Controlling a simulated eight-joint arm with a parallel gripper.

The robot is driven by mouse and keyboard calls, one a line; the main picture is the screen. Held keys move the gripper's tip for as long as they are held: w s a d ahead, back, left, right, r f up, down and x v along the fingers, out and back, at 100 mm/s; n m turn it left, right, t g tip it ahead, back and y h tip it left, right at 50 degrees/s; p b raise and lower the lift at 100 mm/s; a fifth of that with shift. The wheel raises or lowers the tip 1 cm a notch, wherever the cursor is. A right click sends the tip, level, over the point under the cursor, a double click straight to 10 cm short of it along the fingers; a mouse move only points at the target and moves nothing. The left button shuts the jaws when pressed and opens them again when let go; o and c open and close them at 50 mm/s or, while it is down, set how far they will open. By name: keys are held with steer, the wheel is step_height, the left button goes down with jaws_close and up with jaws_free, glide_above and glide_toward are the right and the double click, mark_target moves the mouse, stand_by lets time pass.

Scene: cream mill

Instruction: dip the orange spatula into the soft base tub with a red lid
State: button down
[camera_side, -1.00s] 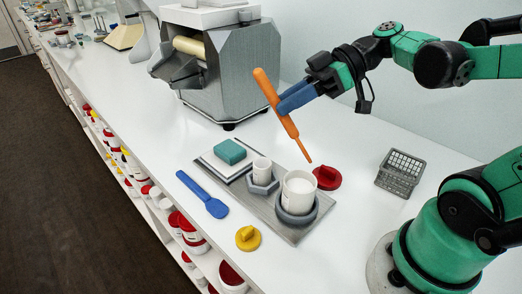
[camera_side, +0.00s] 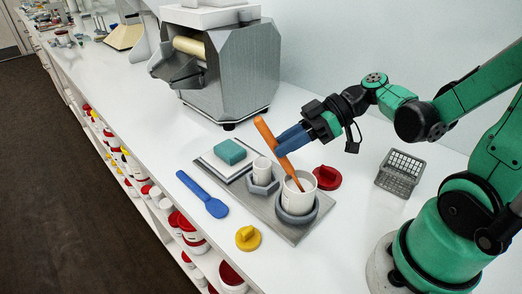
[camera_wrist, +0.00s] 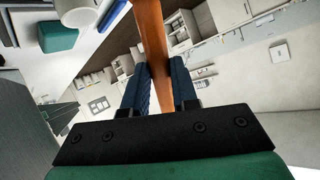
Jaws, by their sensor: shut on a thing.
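My gripper (camera_side: 285,145) is shut on the orange spatula (camera_side: 270,139), which also shows between the blue fingers (camera_wrist: 162,88) in the wrist view as an orange shaft (camera_wrist: 151,38). The spatula is tilted, with its lower end inside the mouth of the larger white tub (camera_side: 296,200). Its tip is hidden or hard to make out there. The open tub stands in a grey ring holder (camera_side: 297,217) on a metal plate. A red lid (camera_side: 327,177) lies on the counter just right of the tub.
A smaller white tub (camera_side: 262,171) stands in a grey hexagonal holder close by. A teal block (camera_side: 230,151), a blue spatula (camera_side: 203,194), a yellow lid (camera_side: 248,238) and a grey wire basket (camera_side: 400,173) lie around. A large grey mill (camera_side: 225,70) stands behind.

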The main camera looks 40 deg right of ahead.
steer(key=shift+f, duration=0.25)
steer(key=shift+r, duration=0.1)
steer(key=shift+r, duration=3.35)
